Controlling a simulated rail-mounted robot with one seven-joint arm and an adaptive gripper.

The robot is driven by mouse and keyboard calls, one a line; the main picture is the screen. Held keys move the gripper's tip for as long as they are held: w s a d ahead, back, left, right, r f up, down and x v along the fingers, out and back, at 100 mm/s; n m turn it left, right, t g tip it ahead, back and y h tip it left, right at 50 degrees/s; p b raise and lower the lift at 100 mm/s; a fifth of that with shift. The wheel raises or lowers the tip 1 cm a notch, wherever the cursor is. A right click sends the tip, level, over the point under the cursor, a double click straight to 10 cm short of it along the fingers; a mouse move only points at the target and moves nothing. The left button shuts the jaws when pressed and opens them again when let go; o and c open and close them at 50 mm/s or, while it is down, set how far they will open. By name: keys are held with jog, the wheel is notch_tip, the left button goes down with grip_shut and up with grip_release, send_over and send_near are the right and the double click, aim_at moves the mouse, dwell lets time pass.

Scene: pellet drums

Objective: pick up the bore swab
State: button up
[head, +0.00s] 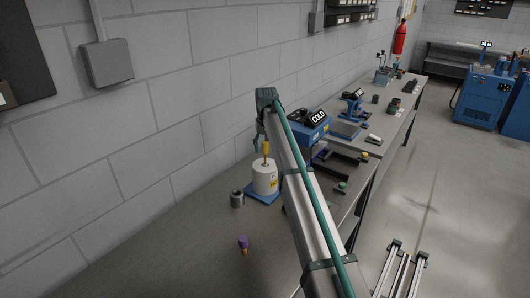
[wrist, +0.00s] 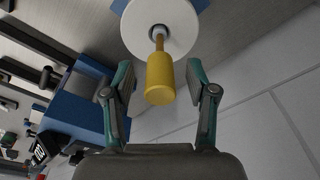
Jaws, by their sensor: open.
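The bore swab, with a yellow handle (head: 265,147), stands upright in the top opening of a white drum (head: 264,180) on the near bench. In the wrist view, the yellow handle (wrist: 159,80) points toward the camera, and its thin neck enters the hole of the white drum (wrist: 183,25). My gripper (head: 261,136) is over the swab in the head view. In the wrist view, my gripper (wrist: 159,74) is open, with one finger on each side of the handle and a visible gap on both sides. The swab's lower end is hidden inside the drum.
The drum stands on a blue base (head: 262,196). A grey metal cup (head: 237,199) is beside it, and a small purple-topped item (head: 243,243) stands nearer. A blue unit labelled COLD (head: 311,128) is to the right. The wall is close behind; the bench front is mostly clear.

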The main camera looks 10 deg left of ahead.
grip_shut()
jog(key=shift+r, duration=0.1)
dwell(0.3)
